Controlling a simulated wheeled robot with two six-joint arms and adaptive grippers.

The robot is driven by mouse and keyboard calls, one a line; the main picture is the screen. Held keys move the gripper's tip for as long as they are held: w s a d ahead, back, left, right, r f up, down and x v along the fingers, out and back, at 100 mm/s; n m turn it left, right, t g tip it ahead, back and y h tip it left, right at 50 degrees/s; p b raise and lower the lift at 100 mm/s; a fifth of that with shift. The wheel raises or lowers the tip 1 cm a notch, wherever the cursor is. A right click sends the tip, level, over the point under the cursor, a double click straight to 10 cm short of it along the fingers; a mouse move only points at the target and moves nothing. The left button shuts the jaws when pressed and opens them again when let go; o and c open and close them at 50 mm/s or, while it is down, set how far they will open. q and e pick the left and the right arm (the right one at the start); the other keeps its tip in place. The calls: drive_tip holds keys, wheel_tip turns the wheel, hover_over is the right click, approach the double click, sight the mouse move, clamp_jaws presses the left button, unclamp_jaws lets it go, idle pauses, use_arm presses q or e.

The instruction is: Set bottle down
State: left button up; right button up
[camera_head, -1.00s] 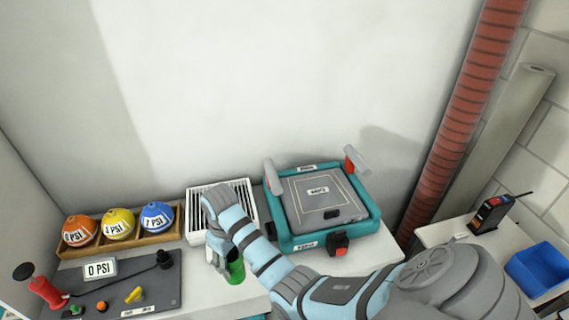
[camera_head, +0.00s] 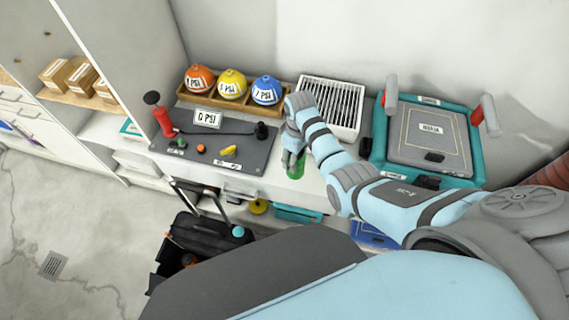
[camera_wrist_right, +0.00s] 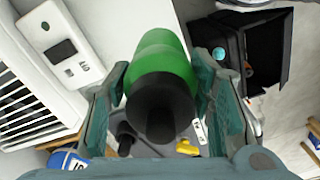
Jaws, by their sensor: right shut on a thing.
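A green bottle (camera_head: 296,168) with a black cap is held in my right gripper (camera_head: 292,152), at the front edge of the white counter (camera_head: 266,186). In the right wrist view the bottle (camera_wrist_right: 160,50) lies between the two fingers, its black cap toward the camera. The fingers of the right gripper (camera_wrist_right: 160,78) press on both its sides. I cannot tell whether the bottle's base touches the counter. My left gripper is in neither view.
A dark panel (camera_head: 240,153) with a red-handled pump and a yellow lever lies left of the bottle. Colored balls stand in a wooden tray (camera_head: 212,101) behind it. A white vent (camera_head: 330,108) and a teal-framed device (camera_head: 380,150) stand to the right. An open black case (camera_head: 205,235) is below.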

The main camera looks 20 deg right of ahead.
wheel_tip(320, 180, down, 6)
drive_tip(key=b, duration=0.5)
drive_tip(key=shift+s+d, duration=0.1)
drive_tip(key=shift+r, duration=0.35)
drive_tip(key=shift+c, duration=0.7)
drive_tip(key=shift+f, duration=0.1)
drive_tip(key=o, duration=1.5)
wheel_tip(320, 180, up, 12)
drive_tip(key=p, duration=0.3)
drive_tip(key=shift+r, duration=0.2)
